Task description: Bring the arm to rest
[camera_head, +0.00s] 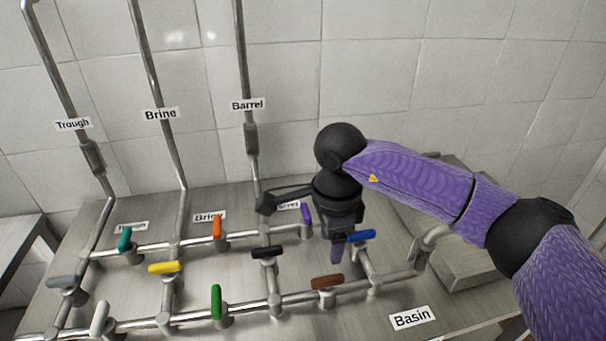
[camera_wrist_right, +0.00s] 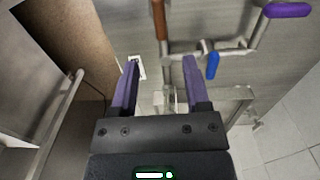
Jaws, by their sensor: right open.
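My right arm comes in from the right in the head view, purple with black joints. Its gripper (camera_head: 337,250) points down over the pipework, beside the blue valve handle (camera_head: 360,236) and above the brown handle (camera_head: 327,281). In the right wrist view the two purple fingers (camera_wrist_right: 161,72) are apart with nothing held between them. The blue handle (camera_wrist_right: 212,66) lies beyond the right finger, and the brown handle (camera_wrist_right: 160,18) is farther ahead. Whether a finger touches any pipe is hard to tell. My left gripper is not in view.
Pipes with several coloured handles, including purple (camera_head: 306,213), black (camera_head: 266,252), orange (camera_head: 216,229) and green (camera_head: 216,302), cover the metal table (camera_head: 450,296). A Basin label (camera_head: 412,317) lies at front right. Tall pipes (camera_head: 158,90) rise along the tiled wall.

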